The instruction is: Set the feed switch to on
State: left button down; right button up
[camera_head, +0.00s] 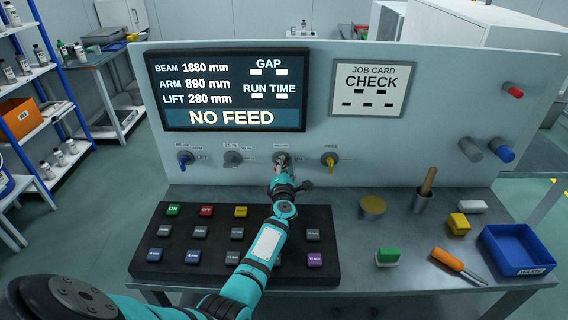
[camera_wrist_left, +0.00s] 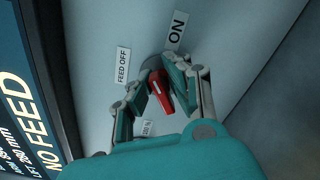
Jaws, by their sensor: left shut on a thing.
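The feed switch has a red handle (camera_wrist_left: 160,92) on a grey round base on the upright panel. My left gripper (camera_wrist_left: 158,88) is shut on the red handle, with a finger on each side of it. Labels beside it read "FEED OFF" (camera_wrist_left: 123,67) and "ON" (camera_wrist_left: 177,30); a third label (camera_wrist_left: 147,128) is partly hidden. I cannot tell which label the handle points to. In the head view my left gripper (camera_head: 282,169) reaches up to the panel and hides most of the switch. The display (camera_head: 233,90) reads "NO FEED". My right gripper is not in view.
A blue knob (camera_head: 184,158), a grey knob (camera_head: 232,158) and a yellow knob (camera_head: 330,160) flank the switch. My arm passes over a black button board (camera_head: 190,225). A blue tray (camera_head: 515,248), an orange-handled tool (camera_head: 450,260) and a cup (camera_head: 423,203) stand at right.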

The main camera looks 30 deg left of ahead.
pick_arm(q)
jog(key=shift+f+m+p, duration=0.2)
jog(key=shift+m+p, duration=0.1)
jog(key=shift+m, duration=0.7)
jog(key=shift+f+m+p, duration=0.15)
jog(key=shift+m+p, duration=0.3)
jog(key=shift+m, duration=1.75)
dwell(1.2)
dwell(0.5)
jog(key=c, duration=1.4)
grip_release()
jog(key=shift+o, duration=0.2)
